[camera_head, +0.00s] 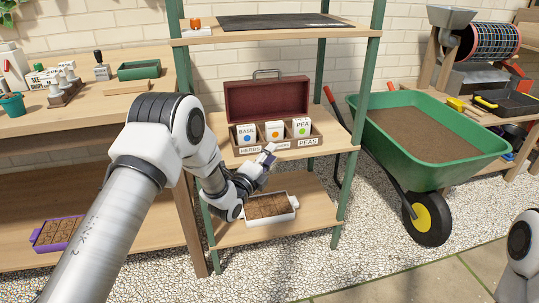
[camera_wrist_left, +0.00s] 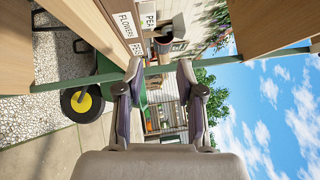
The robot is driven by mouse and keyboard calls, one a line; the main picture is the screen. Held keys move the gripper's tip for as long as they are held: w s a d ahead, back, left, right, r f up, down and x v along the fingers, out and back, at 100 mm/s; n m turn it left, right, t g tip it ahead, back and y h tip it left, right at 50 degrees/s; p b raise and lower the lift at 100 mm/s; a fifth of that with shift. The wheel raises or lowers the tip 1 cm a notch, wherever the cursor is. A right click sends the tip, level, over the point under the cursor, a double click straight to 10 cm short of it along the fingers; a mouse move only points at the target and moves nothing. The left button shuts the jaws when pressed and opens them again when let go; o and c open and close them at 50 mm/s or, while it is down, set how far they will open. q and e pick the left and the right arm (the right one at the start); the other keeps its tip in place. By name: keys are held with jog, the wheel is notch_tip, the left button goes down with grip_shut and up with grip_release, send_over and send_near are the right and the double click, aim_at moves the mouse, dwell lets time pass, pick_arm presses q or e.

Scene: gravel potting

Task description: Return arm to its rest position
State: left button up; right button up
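My left arm reaches in from the left in the head view. Its left gripper (camera_head: 264,163) is in front of the green-posted shelf rack, just below the seed box and above the soil tray. In the left wrist view, the two fingers of my left gripper (camera_wrist_left: 160,75) stand apart with nothing between them. It is apart from the seed box (camera_head: 240,151), which stands on the middle shelf with its lid up and several seed packets inside. Of my right arm, only a white link shows at the lower right edge; its gripper is out of view.
A white soil-filled tray (camera_head: 294,200) sits on the lower shelf beneath my gripper. The rack's green post (camera_head: 350,130) stands to the right. A green wheelbarrow (camera_head: 490,152) of soil is farther right. The potting bench (camera_head: 172,78) is at the left, close to my arm.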

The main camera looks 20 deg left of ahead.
dwell(0.3)
pick_arm(q)
jog(key=s+d+f+n+g+y, duration=0.1)
jog(key=s+f+n+g, duration=0.3)
jog(key=s+f, duration=0.75)
jog(key=s+d+f+n+g+y, duration=0.15)
jog(key=s+f+g, duration=0.35)
jog(key=s+f, duration=0.65)
jog(key=s+a+f+n+g, duration=0.1)
jog(key=s+f+n+g, duration=0.15)
jog(key=s+n, duration=0.4)
jog(key=s+f+n+g+y, duration=0.15)
jog(key=s+n+g, duration=0.25)
jog(key=s, duration=0.6)
jog(key=s+a+f+n+g, duration=0.1)
jog(key=s+f+n+g, duration=0.3)
jog(key=s, duration=0.5)
notch_tip(320, 180, up, 33)
jog(key=n+p, duration=0.2)
jog(key=p, duration=2.9)
jog(key=shift+w, duration=0.15)
jog(key=shift+a+t+p, duration=0.1)
jog(key=shift+t+p, duration=0.15)
jog(key=shift+p, duration=0.05)
